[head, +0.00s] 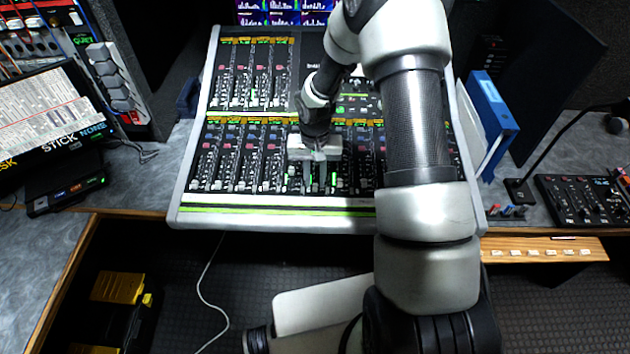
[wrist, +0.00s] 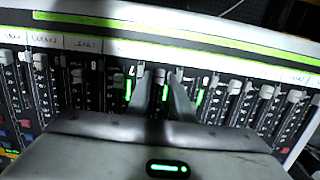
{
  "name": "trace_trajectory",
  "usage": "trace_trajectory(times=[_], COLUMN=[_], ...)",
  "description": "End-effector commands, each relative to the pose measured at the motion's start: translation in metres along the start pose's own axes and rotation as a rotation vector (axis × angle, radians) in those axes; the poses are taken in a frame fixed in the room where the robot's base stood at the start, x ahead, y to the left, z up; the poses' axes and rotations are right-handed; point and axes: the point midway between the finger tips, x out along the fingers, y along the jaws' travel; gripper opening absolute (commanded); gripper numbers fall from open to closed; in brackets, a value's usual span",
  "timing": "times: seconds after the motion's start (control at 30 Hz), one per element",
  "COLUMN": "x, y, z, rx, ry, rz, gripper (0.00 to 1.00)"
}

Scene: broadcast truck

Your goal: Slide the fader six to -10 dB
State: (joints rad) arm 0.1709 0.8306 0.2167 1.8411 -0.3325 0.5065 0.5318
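My gripper (head: 314,180) is over the lower fader bank of the mixing console (head: 290,201), left of its middle. In the wrist view my gripper (wrist: 162,76) has its two grey fingers apart, pointing down at the faders. A light fader cap (wrist: 160,75) shows between the fingertips, with a lit green mark (wrist: 165,92) in its strip. It appears to be fader six by its place beside the strip marked 7, but its own number is hidden or unclear. Contact with the cap and the dB scale beside it cannot be made out.
Neighbouring fader caps (wrist: 234,87) stand close on both sides of the fingers. The console's front edge has a green stripe (wrist: 210,45). A blue binder (head: 491,110) stands to the right, and a small black mixer (head: 583,200) lies farther right.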

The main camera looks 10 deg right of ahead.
Motion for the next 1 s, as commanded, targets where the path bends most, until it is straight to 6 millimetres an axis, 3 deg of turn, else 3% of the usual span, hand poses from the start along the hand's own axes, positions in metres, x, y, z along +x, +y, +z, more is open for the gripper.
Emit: trace_trajectory(times=[0.2,0.47,0.6,0.8,1.0], x=[0.015,0.016,0.016,0.016,0.016], y=[0.000,0.000,0.000,0.000,0.000], z=[-0.001,-0.001,-0.001,-0.001,-0.028], rx=[0.000,0.000,0.000,0.000,0.002], ry=[0.001,0.002,0.002,0.002,0.005], rz=[0.000,0.000,0.000,0.000,0.000], gripper=[0.20,0.20,0.00,0.00,0.00])
